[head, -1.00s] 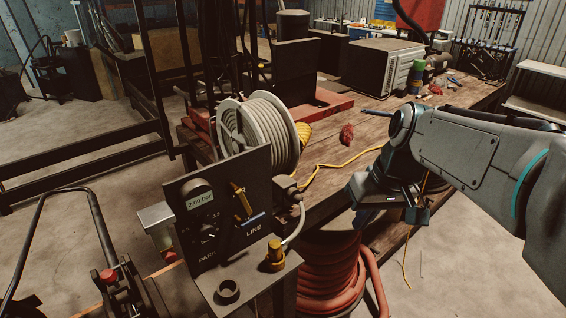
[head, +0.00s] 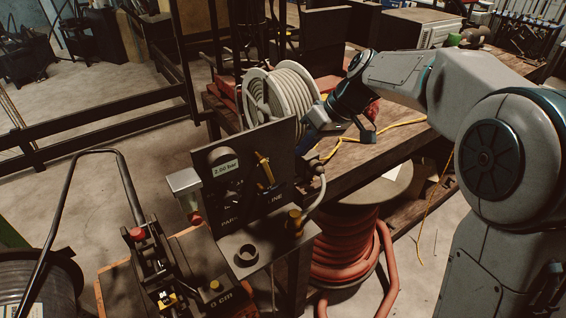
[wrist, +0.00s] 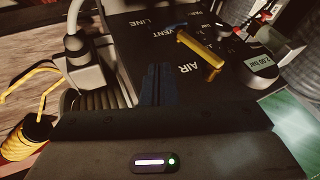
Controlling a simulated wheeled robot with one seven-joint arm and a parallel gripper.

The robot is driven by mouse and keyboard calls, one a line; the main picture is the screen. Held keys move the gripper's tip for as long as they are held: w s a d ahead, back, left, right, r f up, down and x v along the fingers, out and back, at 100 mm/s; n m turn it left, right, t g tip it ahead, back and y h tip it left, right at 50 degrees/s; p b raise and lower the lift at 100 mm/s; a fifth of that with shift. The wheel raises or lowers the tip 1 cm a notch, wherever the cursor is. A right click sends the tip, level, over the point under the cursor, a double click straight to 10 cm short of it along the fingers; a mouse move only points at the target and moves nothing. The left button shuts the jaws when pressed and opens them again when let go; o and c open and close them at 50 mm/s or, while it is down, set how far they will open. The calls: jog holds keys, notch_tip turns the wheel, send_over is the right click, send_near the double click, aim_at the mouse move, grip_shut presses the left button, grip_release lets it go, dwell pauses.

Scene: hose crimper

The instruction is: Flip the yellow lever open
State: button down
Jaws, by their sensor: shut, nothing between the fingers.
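The yellow lever (head: 264,168) is on the face of the dark panel (head: 241,140), right of the 2.00 bar display, slanting from upper left to lower right. In the wrist view the lever (wrist: 200,52) lies right of and beyond my fingertips, near the printed words VENT and AIR. My gripper (wrist: 158,72) is shut and empty, its fingers pointing at the panel, with a gap to the lever. In the head view my gripper (head: 318,118) is just right of the panel, in front of the hose reel; its fingertips are hard to make out.
A fitting with a pale hose (wrist: 74,43) stands left of my fingers in the wrist view. The grey hose reel (head: 284,98) is behind the panel. A wooden bench (head: 375,160) with yellow cord lies right.

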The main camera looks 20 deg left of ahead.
aim_at(264, 168)
jog(key=s+a+f+p, duration=0.1)
jog(key=s+a+f, duration=0.2)
jog(key=a+f, duration=0.1)
jog(key=shift+s, duration=0.15)
jog(key=shift+a, duration=0.1)
